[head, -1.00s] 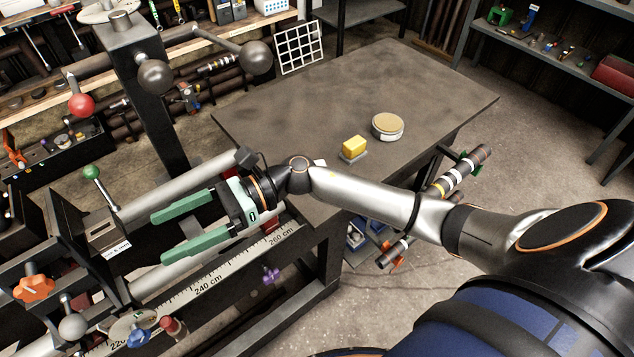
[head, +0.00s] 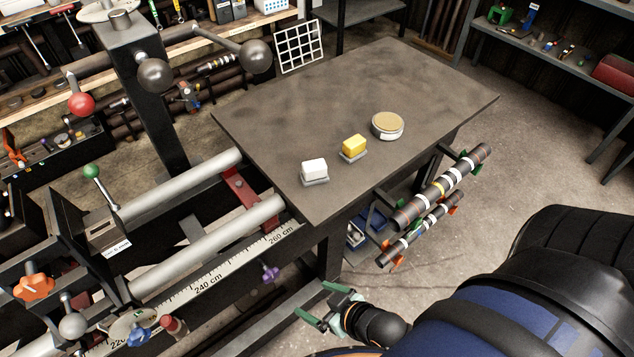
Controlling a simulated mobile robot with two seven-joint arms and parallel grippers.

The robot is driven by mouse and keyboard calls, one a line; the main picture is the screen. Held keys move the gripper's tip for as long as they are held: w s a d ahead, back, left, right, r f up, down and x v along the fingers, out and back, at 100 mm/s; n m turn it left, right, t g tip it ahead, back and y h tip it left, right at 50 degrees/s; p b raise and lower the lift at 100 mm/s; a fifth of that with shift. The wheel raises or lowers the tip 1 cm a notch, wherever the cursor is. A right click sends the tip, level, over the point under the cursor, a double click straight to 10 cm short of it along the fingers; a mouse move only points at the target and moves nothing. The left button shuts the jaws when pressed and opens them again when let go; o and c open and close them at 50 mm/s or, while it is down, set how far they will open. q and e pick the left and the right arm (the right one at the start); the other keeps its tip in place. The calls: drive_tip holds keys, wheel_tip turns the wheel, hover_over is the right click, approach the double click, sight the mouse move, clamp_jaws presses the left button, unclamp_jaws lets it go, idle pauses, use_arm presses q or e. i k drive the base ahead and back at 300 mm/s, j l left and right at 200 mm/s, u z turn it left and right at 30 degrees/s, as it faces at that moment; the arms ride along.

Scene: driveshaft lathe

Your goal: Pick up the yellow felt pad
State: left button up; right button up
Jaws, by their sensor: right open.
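The yellow felt pad (head: 354,146) is a small block sitting on a thin grey base on the dark table (head: 290,105). It is between a white block (head: 314,168) at its lower left and a round tan-topped tin (head: 387,125) at its upper right. My right gripper (head: 318,305) is open and empty, low in front of the table near the bottom of the view, well apart from the pad. My left gripper is not in view.
The lathe's rails (head: 210,240) and ruler (head: 230,270) run along the left. A rack with striped shafts (head: 440,190) hangs at the table's right side. A white grid (head: 300,47) stands at the table's back edge. The table's middle is clear.

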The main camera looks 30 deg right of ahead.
sight(354, 148)
drive_tip(key=z, duration=1.35)
